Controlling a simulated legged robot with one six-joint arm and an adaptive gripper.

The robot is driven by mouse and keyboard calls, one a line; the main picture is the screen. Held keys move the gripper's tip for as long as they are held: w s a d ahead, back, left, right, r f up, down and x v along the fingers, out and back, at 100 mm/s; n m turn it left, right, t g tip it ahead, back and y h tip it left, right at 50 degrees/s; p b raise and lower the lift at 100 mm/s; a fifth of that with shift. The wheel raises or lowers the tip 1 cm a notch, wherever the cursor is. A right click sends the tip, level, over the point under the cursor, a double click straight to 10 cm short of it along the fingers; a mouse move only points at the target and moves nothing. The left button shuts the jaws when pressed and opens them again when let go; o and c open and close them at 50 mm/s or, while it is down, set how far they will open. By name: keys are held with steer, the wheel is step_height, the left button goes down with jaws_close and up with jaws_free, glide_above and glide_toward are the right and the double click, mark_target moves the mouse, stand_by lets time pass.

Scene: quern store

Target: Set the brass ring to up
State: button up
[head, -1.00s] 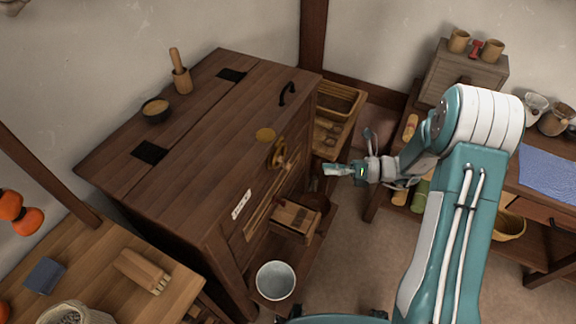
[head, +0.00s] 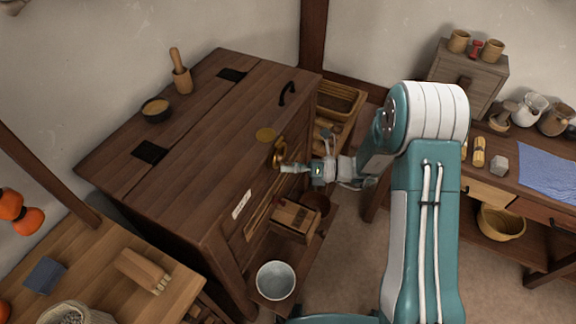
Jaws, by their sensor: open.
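The brass ring (head: 278,154) is on the front face of the dark wooden chest, near its top edge. My gripper (head: 287,168) is at the ring, its fingertips beside or just over the ring's lower part. Its jaws are open, and I cannot tell whether they touch the ring. The gripper hides part of the ring and the wood behind it.
The wooden chest (head: 190,130) has a black handle (head: 288,92) on top. Below the ring, a small wooden drawer or box (head: 296,219) sticks out above a metal bowl (head: 276,280). A basket shelf (head: 340,97) stands behind my gripper. Floor shows right of the chest.

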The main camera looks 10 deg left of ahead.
jaws_close()
steer(key=shift+d, duration=0.1)
steer(key=s+d+r+m+g+h, duration=0.1)
steer(key=s+d+r+m+h, duration=0.1)
steer(key=d+r+h, duration=0.3)
step_height(320, 180, up, 3)
steer(key=m+h, duration=0.1)
steer(key=h, duration=0.5)
steer(key=shift+d, duration=0.2)
steer(key=shift+f, duration=0.1)
stand_by(1.3)
